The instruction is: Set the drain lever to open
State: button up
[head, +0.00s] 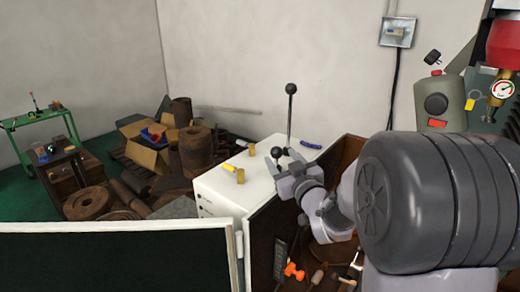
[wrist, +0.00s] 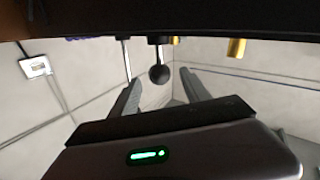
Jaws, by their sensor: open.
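A white cabinet (head: 222,192) carries several controls on its top; no drain label is readable, so I cannot tell for certain which is the drain lever. A short black ball knob (head: 277,152) stands at my gripper (head: 281,164). In the wrist view the ball knob (wrist: 159,75) appears between the two open fingers of my gripper (wrist: 160,80); I cannot tell whether they touch it. A tall rod lever with a black ball top (head: 291,89) stands upright behind. Yellow handles (head: 230,168) sit to the left, and a blue handle (head: 311,145) lies to the right.
A dark low wall (head: 110,258) crosses the front left. A brown panel (head: 262,235) stands beside the cabinet. Rusty scrap and boxes (head: 148,157) lie behind left, near a green cart (head: 40,120). A gauge (head: 502,89) and grey machine stand at right.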

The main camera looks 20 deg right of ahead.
aim_at(279, 156)
jog(key=w, duration=0.4)
jog(key=shift+w, duration=0.2)
jog(key=shift+c, duration=0.2)
grip_shut()
dwell(1.0)
jog(key=shift+r, duration=2.9)
